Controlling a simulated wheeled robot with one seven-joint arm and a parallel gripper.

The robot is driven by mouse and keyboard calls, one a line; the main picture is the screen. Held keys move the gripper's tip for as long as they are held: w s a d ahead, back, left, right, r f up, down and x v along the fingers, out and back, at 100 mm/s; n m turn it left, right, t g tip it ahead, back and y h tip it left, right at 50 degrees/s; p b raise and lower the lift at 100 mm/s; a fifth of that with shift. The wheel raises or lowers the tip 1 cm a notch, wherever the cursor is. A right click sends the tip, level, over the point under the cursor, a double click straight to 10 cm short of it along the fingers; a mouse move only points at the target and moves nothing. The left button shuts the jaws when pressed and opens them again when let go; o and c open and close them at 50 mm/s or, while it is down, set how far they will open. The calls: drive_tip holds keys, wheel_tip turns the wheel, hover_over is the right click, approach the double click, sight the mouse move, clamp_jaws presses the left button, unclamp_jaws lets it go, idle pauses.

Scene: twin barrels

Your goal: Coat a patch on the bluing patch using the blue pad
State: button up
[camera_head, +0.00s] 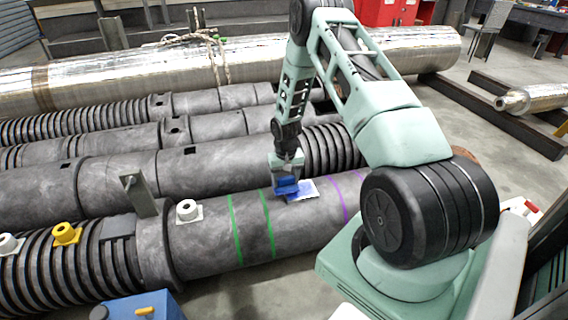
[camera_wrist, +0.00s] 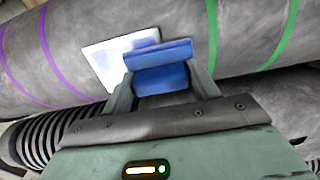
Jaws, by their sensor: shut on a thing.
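The blue pad (camera_wrist: 162,78) is held between the two fingers of my gripper (camera_wrist: 164,92). In the head view my gripper (camera_head: 287,182) is over the front barrel with the blue pad (camera_head: 285,187) under it. The bluing patch is a pale rectangle (camera_head: 306,188) on top of the front barrel (camera_head: 200,240), between the green and purple bands. In the wrist view the bluing patch (camera_wrist: 104,62) is white with a blue smear (camera_wrist: 146,43) on the part near the pad. The pad overlaps the patch's edge in the picture; I cannot tell whether they touch.
Two green bands (camera_head: 236,230) lie left of the patch and purple bands (camera_head: 340,199) lie right. White (camera_head: 187,210) and yellow (camera_head: 66,234) fittings and an upright metal bracket (camera_head: 138,192) stand on the barrel's left part. More barrels (camera_head: 120,180) lie behind. A blue box (camera_head: 150,305) is in front.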

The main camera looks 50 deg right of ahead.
drive_tip(key=shift+r+p, duration=2.15)
drive_tip(key=shift+r, duration=1.05)
drive_tip(key=shift+a, duration=0.1)
